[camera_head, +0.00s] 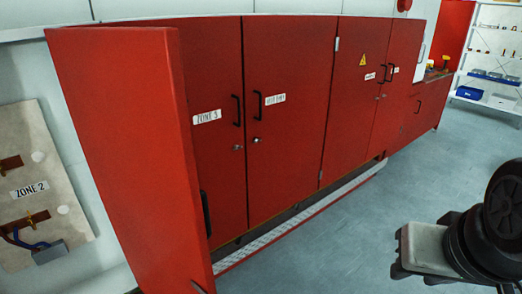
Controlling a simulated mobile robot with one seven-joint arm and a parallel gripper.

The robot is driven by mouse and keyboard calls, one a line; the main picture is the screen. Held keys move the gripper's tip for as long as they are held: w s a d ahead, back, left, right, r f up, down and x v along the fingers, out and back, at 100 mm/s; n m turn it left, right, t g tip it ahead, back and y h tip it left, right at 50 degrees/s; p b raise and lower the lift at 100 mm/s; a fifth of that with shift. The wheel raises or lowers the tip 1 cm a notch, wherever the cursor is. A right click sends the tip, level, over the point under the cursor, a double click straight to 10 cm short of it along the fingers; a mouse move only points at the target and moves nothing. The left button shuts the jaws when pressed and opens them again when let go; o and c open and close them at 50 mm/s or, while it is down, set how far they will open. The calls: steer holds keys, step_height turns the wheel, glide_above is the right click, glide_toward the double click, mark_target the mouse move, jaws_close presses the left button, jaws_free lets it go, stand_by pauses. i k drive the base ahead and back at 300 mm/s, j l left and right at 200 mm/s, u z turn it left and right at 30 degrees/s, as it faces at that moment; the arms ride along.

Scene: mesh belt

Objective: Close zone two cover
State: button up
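The zone two cover (130,140) is a tall, flat red door at the left, standing open and swung out from the wall. Its bare face is toward me. A black handle (205,214) shows just past its free right edge. To its left is the uncovered beige panel (35,150) with a "ZONE 2" label (29,190), brass-coloured bars and blue wires. My gripper (405,252) shows at the lower right as a grey block with black parts, well apart from the cover. Its finger gap cannot be made out.
Shut red cabinet doors (290,110) with black handles run along the wall, one labelled "ZONE 3" (206,117). A metal tread strip (300,222) lies along their foot. Grey floor (310,260) is clear before them. White shelves (495,60) stand at the far right.

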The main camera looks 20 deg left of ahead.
mark_target(123, 90)
steer(key=i+u, duration=0.15)
steer(key=u, duration=0.25)
steer(key=i+l+u, duration=0.1)
steer(key=u, duration=0.3)
steer(key=i+l+u, duration=0.15)
steer(key=u, duration=0.2)
steer(key=l+u, duration=0.2)
steer(key=u, duration=0.2)
steer(key=i+l+u, duration=0.15)
steer(key=u, duration=0.25)
steer(key=i+l+u, duration=0.1)
steer(key=l+u, duration=0.35)
steer(key=i+l+u, duration=0.1)
steer(key=u, duration=0.3)
steer(key=l+u, duration=0.4)
steer(key=l, duration=0.85)
steer(key=k+z, duration=0.05)
